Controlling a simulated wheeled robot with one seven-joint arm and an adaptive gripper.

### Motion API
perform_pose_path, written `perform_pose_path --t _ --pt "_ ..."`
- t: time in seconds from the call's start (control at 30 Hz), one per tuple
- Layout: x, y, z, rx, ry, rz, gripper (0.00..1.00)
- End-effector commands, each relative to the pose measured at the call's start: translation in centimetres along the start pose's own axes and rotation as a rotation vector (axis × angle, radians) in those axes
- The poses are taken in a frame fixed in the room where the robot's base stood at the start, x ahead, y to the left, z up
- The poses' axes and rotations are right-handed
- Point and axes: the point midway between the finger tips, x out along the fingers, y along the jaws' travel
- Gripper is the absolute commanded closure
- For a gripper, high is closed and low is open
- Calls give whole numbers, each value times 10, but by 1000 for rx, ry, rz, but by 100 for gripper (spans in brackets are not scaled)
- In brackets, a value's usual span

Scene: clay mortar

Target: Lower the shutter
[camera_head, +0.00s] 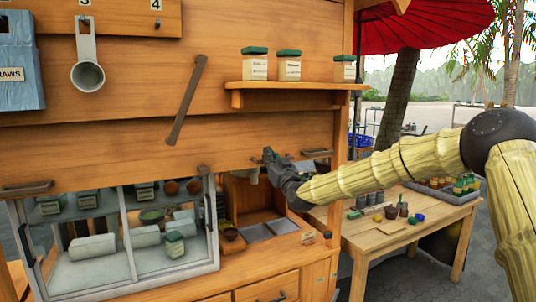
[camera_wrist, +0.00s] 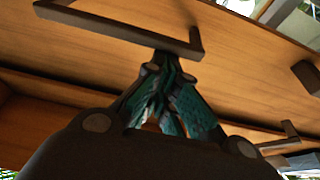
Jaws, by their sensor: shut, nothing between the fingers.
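The shutter looks to be the wide wooden panel (camera_head: 120,140) across the stall front, raised above the counter opening. A dark diagonal bar handle (camera_head: 187,100) is on its face, and small dark handles sit along its lower edge at left (camera_head: 25,187) and right (camera_head: 317,153). My gripper (camera_head: 267,156) is at the panel's lower right, near the right handle. In the wrist view my gripper's fingers (camera_wrist: 163,75) are closed together and empty, just below a dark bracket handle (camera_wrist: 120,28) on wood. Whether they touch it I cannot tell.
A glass-fronted case (camera_head: 130,240) with jars and rolls stands below at left. A shelf (camera_head: 290,86) with green-lidded jars juts out above my gripper. A wooden post (camera_head: 343,120) and a side table (camera_head: 400,225) with small pots are at right. A ladle (camera_head: 87,75) hangs upper left.

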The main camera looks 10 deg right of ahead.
Motion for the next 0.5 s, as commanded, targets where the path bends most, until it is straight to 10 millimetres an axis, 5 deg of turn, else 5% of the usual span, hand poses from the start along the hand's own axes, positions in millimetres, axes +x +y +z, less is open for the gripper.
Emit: perform_pose_path --t 0.03,0.5 --pt "-7 -1 20 0 -4 -2 100" --pt "-40 -1 115 0 -5 -2 100"
